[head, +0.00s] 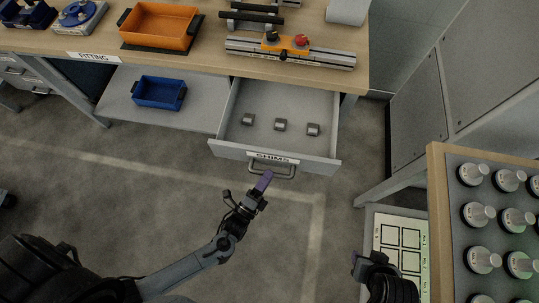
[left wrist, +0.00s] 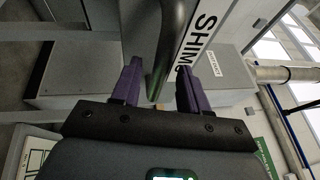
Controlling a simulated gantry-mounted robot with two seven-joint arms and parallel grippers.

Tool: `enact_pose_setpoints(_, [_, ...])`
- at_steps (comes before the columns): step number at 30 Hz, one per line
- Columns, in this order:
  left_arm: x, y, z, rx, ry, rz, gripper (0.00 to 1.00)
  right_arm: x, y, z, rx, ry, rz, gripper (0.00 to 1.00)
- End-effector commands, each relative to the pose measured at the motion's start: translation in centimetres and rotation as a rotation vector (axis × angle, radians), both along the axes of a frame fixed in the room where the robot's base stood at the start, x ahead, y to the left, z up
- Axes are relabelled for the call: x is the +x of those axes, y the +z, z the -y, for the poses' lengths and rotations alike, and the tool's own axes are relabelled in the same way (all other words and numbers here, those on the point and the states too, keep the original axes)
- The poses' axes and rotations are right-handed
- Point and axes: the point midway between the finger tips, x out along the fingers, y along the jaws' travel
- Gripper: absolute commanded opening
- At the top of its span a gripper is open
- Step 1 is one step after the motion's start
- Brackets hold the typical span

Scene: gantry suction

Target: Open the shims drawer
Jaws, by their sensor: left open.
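The shims drawer (head: 230,148) is pulled out from under the bench, its label reading SHIMS on the front. Three small grey blocks (head: 280,125) lie in a row inside it. Its grey bar handle (head: 285,175) is on the front below the label. My left gripper (head: 265,180) is at the handle's left part. In the left wrist view the handle (left wrist: 172,40) runs between the two purple fingers of my open left gripper (left wrist: 158,80), with gaps showing beside it. My right gripper (head: 358,262) is at the lower right, its fingers mostly hidden.
The wooden bench top (head: 205,58) holds an orange tray (head: 160,25) and a clamp rail (head: 290,53). A blue bin (head: 158,92) sits on the lower shelf. A rack with several grey knobs (head: 480,215) stands at the right. Floor before the drawer is clear.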

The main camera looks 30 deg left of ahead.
Motion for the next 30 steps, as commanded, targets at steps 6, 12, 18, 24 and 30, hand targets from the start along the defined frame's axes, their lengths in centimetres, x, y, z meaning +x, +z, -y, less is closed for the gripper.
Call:
enact_pose_setpoints(6, [-3.9, -0.7, -0.5, 0.001, -0.001, -0.003, 0.44, 0.0, 0.4, 0.0, 0.0, 0.0, 0.0, 0.43])
enact_pose_setpoints(12, [-6.7, -1.2, -0.9, 0.0, 0.0, -0.001, 0.44, 0.0, 0.5, 0.0, 0.0, 0.001, 0.0, 0.43])
enact_pose_setpoints(18, [-8.2, -1.5, -1.1, 0.0, 0.0, 0.0, 0.44, 0.0, 0.6, 0.1, -0.003, 0.002, 0.0, 0.43])
enact_pose_setpoints(24, [-8.4, -1.5, -1.1, 0.0, 0.0, 0.001, 0.44, 0.0, 0.6, 0.1, -0.005, 0.004, 0.0, 0.43])
enact_pose_setpoints(30, [-8.4, -1.5, -1.1, 0.0, 0.0, 0.001, 0.44, 0.0, 0.6, 0.1, -0.005, 0.004, 0.001, 0.43])
